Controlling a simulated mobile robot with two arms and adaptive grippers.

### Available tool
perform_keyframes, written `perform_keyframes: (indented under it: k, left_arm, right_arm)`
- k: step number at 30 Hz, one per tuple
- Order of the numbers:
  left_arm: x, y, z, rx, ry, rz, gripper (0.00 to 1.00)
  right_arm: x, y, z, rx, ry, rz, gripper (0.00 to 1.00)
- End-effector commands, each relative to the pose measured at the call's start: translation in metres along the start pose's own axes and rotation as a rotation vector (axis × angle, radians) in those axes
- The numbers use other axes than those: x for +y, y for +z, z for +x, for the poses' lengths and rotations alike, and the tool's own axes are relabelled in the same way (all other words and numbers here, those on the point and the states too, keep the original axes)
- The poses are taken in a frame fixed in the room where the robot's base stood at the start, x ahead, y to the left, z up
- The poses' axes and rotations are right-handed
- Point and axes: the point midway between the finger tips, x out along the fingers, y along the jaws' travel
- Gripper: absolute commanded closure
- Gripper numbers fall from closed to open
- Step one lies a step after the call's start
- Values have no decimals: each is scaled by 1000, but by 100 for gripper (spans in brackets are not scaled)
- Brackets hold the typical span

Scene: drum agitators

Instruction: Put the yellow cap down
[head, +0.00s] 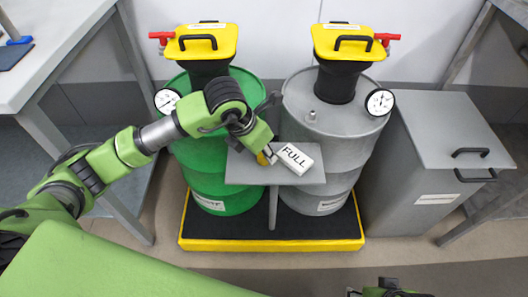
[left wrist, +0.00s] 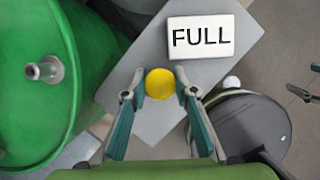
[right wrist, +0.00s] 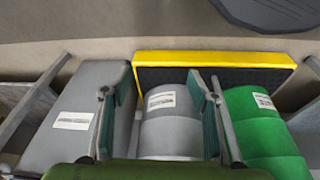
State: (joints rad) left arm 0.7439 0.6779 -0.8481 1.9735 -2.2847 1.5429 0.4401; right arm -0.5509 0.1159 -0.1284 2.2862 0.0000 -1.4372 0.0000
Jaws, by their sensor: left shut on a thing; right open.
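The yellow cap (head: 263,159) is small and round and sits between the fingertips of my left gripper (head: 268,153). In the left wrist view the cap (left wrist: 160,83) lies between both fingers of the left gripper (left wrist: 159,95), which is shut on it. It is over the small grey shelf (head: 240,174), just beside the white FULL block (head: 297,158). Whether the cap touches the shelf I cannot tell. My right gripper (right wrist: 160,98) is open and empty; in the head view it shows only at the bottom edge (head: 386,289).
Behind the shelf stand a green drum (head: 215,190) and a grey drum (head: 330,140) with a bung, on a yellow-edged black pallet (head: 310,235). Both carry yellow-lidded black funnels and gauges. A grey bin (head: 435,130) stands right, a table (head: 60,45) left.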

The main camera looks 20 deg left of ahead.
Motion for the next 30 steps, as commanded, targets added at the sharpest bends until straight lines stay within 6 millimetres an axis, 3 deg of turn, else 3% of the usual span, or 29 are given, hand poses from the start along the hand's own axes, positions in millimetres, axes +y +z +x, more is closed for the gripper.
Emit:
perform_keyframes:
  k: [18, 19, 21, 30]
  left_arm:
    - [0, -1, 4, -1, 0, 0, 84]
    - [0, -1, 4, -1, 0, 0, 69]
    - [0, -1, 3, 0, 0, 0, 57]
    - [0, -1, 3, 0, 0, 0, 57]
  right_arm:
    - [0, -2, -10, 7, 1, 1, 46]
    - [1, -2, -11, 7, 1, 1, 46]
    - [1, -2, -12, 7, 1, 1, 46]
    - [1, -2, -12, 6, 1, 2, 46]
